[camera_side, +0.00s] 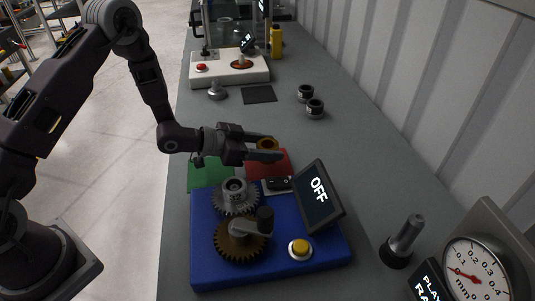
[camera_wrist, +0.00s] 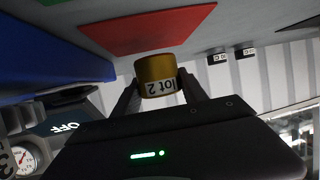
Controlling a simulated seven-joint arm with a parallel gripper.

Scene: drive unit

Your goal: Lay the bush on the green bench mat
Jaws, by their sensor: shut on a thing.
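The bush is a brass-coloured ring (camera_side: 267,144) held between my gripper's fingers (camera_side: 274,149). In the wrist view the bush (camera_wrist: 156,72) shows a white label reading "lot 2", upside down, with a finger on each side. My gripper is shut on it, above the red mat (camera_side: 282,159). A sliver of green (camera_wrist: 48,2) shows at the top edge of the wrist view.
The blue drive unit (camera_side: 215,271) carries gears, a crank, a yellow button and a tilted "OFF" screen (camera_side: 318,196). Two dark ring parts (camera_side: 315,108) stand farther back on the right. A dark mat (camera_side: 259,94) and a white unit (camera_side: 225,73) are behind.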

